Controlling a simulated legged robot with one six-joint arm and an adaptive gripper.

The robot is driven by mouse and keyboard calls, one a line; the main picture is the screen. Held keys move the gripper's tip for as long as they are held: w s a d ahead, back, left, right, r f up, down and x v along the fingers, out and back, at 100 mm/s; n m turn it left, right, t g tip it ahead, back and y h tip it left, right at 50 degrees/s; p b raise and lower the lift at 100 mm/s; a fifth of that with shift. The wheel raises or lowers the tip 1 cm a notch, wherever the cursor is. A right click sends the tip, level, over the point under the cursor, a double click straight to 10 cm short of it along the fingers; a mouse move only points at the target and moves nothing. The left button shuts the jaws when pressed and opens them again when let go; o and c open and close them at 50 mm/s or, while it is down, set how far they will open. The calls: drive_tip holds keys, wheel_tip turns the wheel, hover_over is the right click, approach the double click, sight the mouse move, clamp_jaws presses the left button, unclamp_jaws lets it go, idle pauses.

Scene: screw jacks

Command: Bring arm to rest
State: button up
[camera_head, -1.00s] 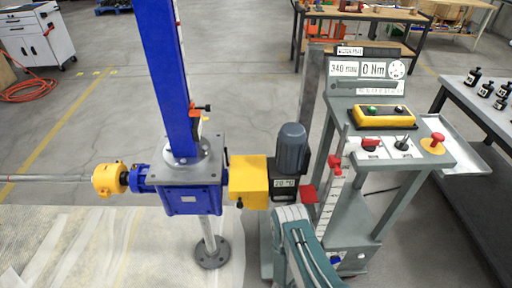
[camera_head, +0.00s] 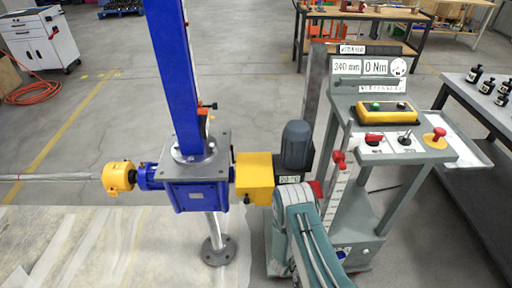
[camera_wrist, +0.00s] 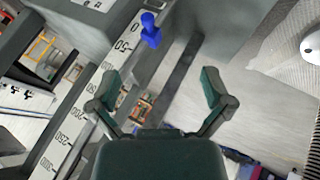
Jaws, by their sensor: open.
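My teal arm reaches up from the bottom centre of the head view, in front of the test stand. My gripper is hidden in that view. In the wrist view my gripper (camera_wrist: 161,92) is open, its two fingers spread wide with nothing held between them. A scale strip (camera_wrist: 72,118) runs diagonally past the left finger. A blue pointer (camera_wrist: 150,30) stands beyond the fingers near the top of the scale. I cannot tell from the picture whether the left finger touches the scale.
The blue screw jack (camera_head: 196,190) with its yellow coupling housing (camera_head: 254,177) and dark motor (camera_head: 296,145) stands close left of my arm. The grey control stand (camera_head: 385,168) is close on the right. Open floor lies behind.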

drive_tip(key=w+a+r+y, duration=0.2)
drive_tip(key=w+a+r, duration=0.3)
drive_tip(key=r, duration=0.4)
drive_tip(key=w+a+r+t+y, duration=0.1)
drive_tip(key=w+a+r+y, duration=0.1)
drive_tip(key=r, duration=1.3)
drive_tip(key=w+a+r+y, duration=0.1)
drive_tip(key=w+r+y, duration=0.1)
drive_tip(key=r, duration=1.3)
drive_tip(key=s+d+r+y, duration=0.1)
drive_tip(key=s+r, duration=0.5)
drive_tip(key=r, duration=0.3)
drive_tip(key=s+r, duration=0.6)
drive_tip(key=r, duration=0.3)
drive_tip(key=s+d+r, duration=0.2)
drive_tip(key=s+r, duration=0.1)
drive_tip(key=s, duration=0.6)
drive_tip(key=s+d+r+m+h, duration=0.1)
drive_tip(key=s+d+r, duration=0.1)
drive_tip(key=s, duration=0.8)
drive_tip(key=shift+r+g, duration=0.4)
drive_tip(key=shift+r, duration=0.15)
